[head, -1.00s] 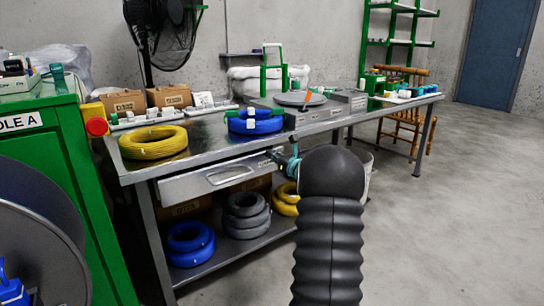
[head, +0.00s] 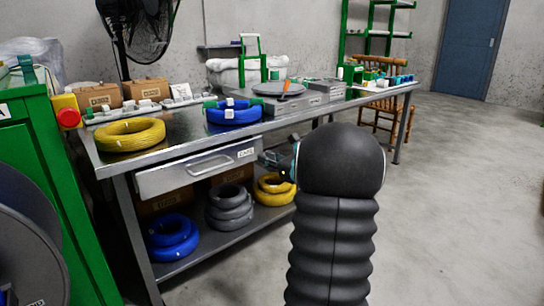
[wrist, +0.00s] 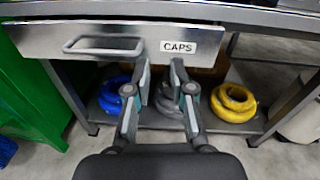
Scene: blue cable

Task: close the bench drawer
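The bench drawer (head: 190,172) is a grey metal front with a bar handle and a CAPS label, under the left part of the steel bench top (head: 185,140). It seems to stand out a little from the bench; how far I cannot tell. In the wrist view the drawer front (wrist: 40,42) spans the upper left, with its handle (wrist: 103,46) left of my fingers. My gripper (wrist: 160,66) is empty, its fingers apart, their tips just below the CAPS label; contact is unclear. In the head view my gripper (head: 270,160) is partly hidden behind my arm, at the drawer's right end.
Blue (head: 172,238), grey (head: 230,205) and yellow (head: 273,190) coils lie on the lower shelf. A yellow coil (head: 130,134) and a blue cable coil (head: 234,112) lie on the bench. A green cabinet (head: 45,190) stands left. Floor at right is clear.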

